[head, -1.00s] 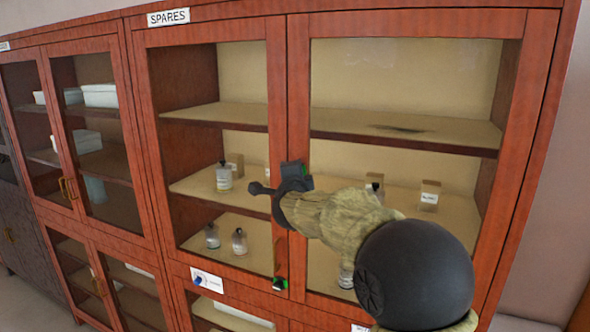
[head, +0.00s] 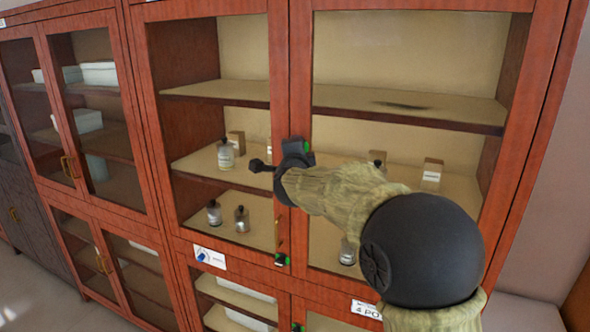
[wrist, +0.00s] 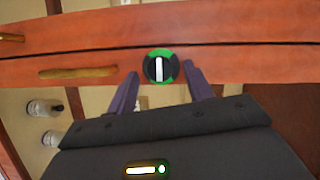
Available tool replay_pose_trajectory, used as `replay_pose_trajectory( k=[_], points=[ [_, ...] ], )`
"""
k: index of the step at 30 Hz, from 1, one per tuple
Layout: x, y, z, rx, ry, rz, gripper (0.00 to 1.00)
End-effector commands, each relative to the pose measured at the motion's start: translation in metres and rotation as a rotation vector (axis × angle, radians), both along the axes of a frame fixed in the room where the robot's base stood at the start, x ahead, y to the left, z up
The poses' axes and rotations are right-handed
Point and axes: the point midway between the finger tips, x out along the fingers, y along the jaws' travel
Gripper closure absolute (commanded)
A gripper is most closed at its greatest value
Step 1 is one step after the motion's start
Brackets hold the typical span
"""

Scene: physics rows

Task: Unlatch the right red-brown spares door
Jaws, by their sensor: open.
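The right red-brown spares door (head: 408,133) is glass-fronted and stands closed at the right in the head view. A round black knob (wrist: 160,67) with a green ring and a white bar lies between my fingertips in the wrist view. The bar points up and down there, across the door seam. My gripper (wrist: 160,71) is open, one finger to each side of the knob; I cannot tell whether they touch it. A brass handle (wrist: 78,72) lies left of the knob. In the head view a green-marked knob (head: 282,259) shows below my dark wrist.
Shelves with small bottles (head: 225,155) and boxes (head: 432,174) stand behind the glass. A white label (head: 209,256) sits below the left door. Lower cabinet doors and another cabinet (head: 75,140) at left are closed.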

Motion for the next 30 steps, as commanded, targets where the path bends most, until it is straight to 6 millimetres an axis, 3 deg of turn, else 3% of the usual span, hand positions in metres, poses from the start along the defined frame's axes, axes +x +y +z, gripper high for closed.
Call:
replay_pose_trajectory(
  k=[24, 30],
  points=[
    [-0.139, -0.005, 0.007, 0.000, -0.001, 0.003, 0.49],
    [-0.161, -0.006, 0.009, -0.001, 0.001, 0.002, 0.49]
  ],
)
